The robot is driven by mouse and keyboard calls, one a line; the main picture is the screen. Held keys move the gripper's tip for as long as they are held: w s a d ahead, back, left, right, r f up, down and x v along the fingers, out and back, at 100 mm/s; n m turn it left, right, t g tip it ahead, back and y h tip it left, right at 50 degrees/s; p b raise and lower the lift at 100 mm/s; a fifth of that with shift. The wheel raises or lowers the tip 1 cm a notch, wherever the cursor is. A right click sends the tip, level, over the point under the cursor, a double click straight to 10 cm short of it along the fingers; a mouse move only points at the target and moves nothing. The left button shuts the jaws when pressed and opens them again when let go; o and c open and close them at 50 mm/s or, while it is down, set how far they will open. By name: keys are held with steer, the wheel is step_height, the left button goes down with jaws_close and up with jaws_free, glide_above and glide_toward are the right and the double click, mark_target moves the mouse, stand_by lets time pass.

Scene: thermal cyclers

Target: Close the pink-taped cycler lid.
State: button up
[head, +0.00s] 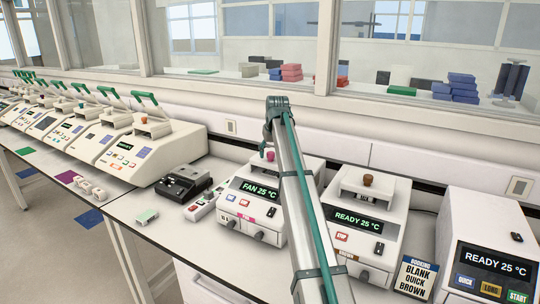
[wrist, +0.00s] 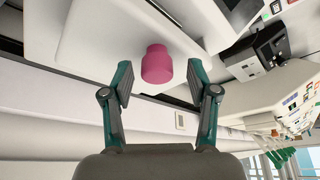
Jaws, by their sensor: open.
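The pink-taped cycler (head: 258,208) stands left of my arm in the head view, with a pink label (head: 243,212) on its front and a display reading FAN 25 °C. Its pink knob (head: 270,156) shows above the body. My arm covers part of the lid, so I cannot tell its angle there. In the wrist view the pink knob (wrist: 157,64) stands on the pale lid (wrist: 100,50). My gripper (wrist: 159,78) is open, with one finger on each side of the knob and gaps visible. Contact with the lid cannot be judged.
A brown-knobbed cycler (head: 365,220) stands close on the right, with a booking sign (head: 413,277) beside it. A black device (head: 183,183) lies to the left. Several cyclers with green-handled raised lids line the bench further left. A windowed wall runs behind.

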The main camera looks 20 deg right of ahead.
steer(key=v, duration=1)
steer(key=shift+r, duration=0.15)
steer(key=shift+s, duration=0.15)
